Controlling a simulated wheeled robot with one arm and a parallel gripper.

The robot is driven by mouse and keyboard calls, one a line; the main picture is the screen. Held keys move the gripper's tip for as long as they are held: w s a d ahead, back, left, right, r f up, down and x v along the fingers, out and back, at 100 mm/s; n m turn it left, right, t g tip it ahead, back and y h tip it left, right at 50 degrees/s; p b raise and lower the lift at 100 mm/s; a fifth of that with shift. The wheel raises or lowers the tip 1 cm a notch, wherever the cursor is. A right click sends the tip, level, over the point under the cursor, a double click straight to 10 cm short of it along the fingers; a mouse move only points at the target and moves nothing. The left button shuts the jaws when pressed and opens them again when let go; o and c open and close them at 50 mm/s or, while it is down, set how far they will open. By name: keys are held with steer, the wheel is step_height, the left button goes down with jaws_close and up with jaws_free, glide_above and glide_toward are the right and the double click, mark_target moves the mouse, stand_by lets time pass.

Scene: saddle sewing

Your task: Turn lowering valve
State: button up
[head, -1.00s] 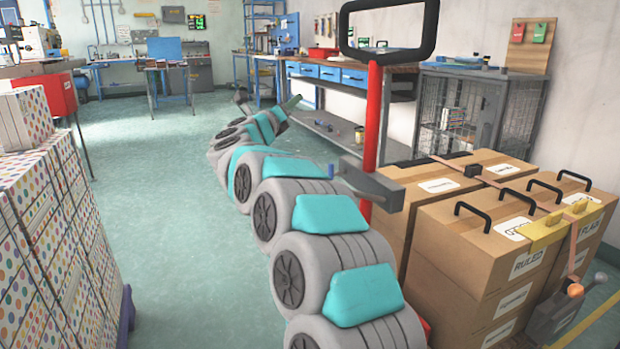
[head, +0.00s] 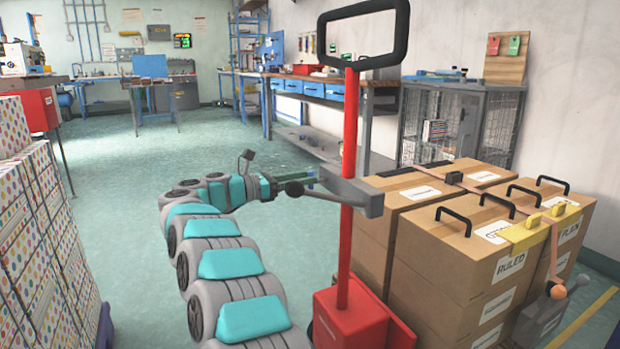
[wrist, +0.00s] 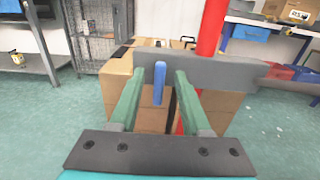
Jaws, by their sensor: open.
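The red pallet-jack mast (head: 350,155) stands upright and carries a grey valve block (head: 352,193). In the wrist view the grey block (wrist: 215,70) runs across, and a short blue lever (wrist: 159,84) hangs down from it. My gripper (head: 317,178) is at the left end of the block in the head view. In the wrist view my gripper (wrist: 159,78) is open, with a green finger on each side of the lever. Gaps show between the lever and both fingers. The lever is hidden in the head view.
Strapped cardboard boxes (head: 450,250) with black handles stand close to the right of the mast. A stack of dotted boxes (head: 45,240) stands at the left. A metal cage (head: 460,125) and a workbench are behind. Open floor (head: 120,165) lies to the left.

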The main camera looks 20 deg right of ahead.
steer(key=shift+d, duration=1.35)
steer(key=shift+c, duration=0.4)
jaws_close()
